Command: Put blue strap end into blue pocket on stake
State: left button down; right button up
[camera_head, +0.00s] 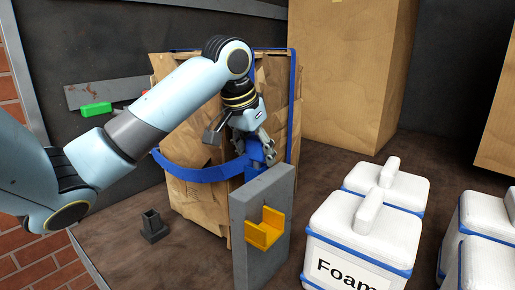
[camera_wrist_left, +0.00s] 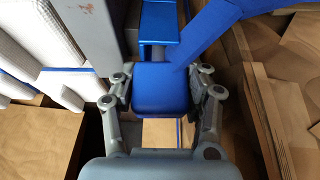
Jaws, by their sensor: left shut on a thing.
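A blue strap (camera_head: 205,174) runs around a bundle of brown cardboard. My left gripper (camera_head: 266,152) is shut on the blue strap end, behind the top of the grey stake (camera_head: 258,198). In the left wrist view the strap end (camera_wrist_left: 160,92) is a blue block between both fingers, with the strap (camera_wrist_left: 215,32) leading off to the upper right. A blue pocket (camera_wrist_left: 160,28) shows just beyond the block, beside the grey stake (camera_wrist_left: 90,30). Whether block and pocket touch I cannot tell. A yellow pocket (camera_head: 265,230) is on the stake's near face. My right gripper is not in view.
White foam boxes (camera_head: 365,235) with blue bands stand to the right of the stake. The cardboard bundle (camera_head: 190,110) is behind my left gripper. A small dark socket (camera_head: 153,226) is on the floor at left.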

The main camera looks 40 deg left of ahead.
pick_arm(q)
jog(key=c, duration=0.5)
grip_release()
jog(key=shift+f, duration=0.15)
jog(key=shift+c, duration=0.2)
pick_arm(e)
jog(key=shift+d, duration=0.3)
pick_arm(q)
jog(key=v, duration=1.2)
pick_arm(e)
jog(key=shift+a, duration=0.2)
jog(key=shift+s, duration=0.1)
